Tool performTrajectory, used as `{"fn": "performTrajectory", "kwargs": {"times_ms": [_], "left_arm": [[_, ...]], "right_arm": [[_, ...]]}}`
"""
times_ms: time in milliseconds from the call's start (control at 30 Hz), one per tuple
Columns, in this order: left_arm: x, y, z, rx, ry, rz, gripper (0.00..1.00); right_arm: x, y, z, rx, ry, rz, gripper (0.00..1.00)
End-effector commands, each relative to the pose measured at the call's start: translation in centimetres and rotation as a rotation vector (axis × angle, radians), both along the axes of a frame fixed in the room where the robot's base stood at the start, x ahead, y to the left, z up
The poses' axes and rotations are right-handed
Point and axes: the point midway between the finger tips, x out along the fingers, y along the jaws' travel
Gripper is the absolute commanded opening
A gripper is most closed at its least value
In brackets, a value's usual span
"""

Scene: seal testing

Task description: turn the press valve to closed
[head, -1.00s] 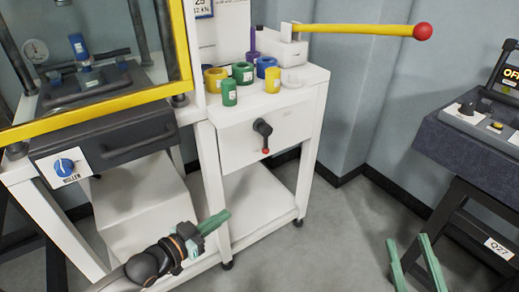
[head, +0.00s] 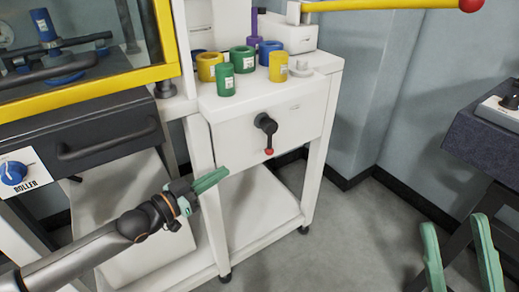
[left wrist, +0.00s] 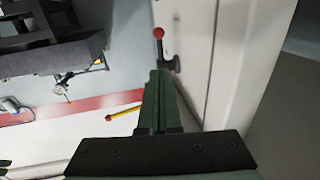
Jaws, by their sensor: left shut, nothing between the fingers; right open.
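The press valve is a black lever (head: 269,136) with a red ball end on the white front panel of the cabinet, and the lever hangs down. In the left wrist view, the red-ended valve lever (left wrist: 160,45) shows just beyond the fingertips. My left gripper (head: 222,175) is shut and empty. In the head view it is below and left of the lever, apart from it. In the left wrist view its green fingers (left wrist: 158,90) are together. My right gripper (head: 457,232) is open and empty at the lower right, far from the valve.
Yellow, green, blue and purple cylinders and rings stand on the cabinet top (head: 325,66). A yellow bar with a red ball (head: 471,4) extends above right. A press with a yellow frame (head: 95,83) is at left. A dark console (head: 480,140) is at right. Floor between is clear.

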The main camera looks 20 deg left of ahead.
Motion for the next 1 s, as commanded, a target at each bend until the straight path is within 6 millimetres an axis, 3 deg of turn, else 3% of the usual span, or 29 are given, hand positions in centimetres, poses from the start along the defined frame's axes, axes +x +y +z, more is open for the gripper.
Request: {"fn": "performTrajectory", "kwargs": {"times_ms": [267,1000], "left_arm": [[1.6,-0.8,-0.1,-0.002,-0.004,0.001,0.0],[10.7,-5.4,-0.2,-0.001,-0.002,0.0,0.0]], "right_arm": [[0.1,0.0,-0.8,0.004,0.006,0.005,0.5],[0.1,0.4,-4.3,0.035,0.036,0.045,0.5]]}}
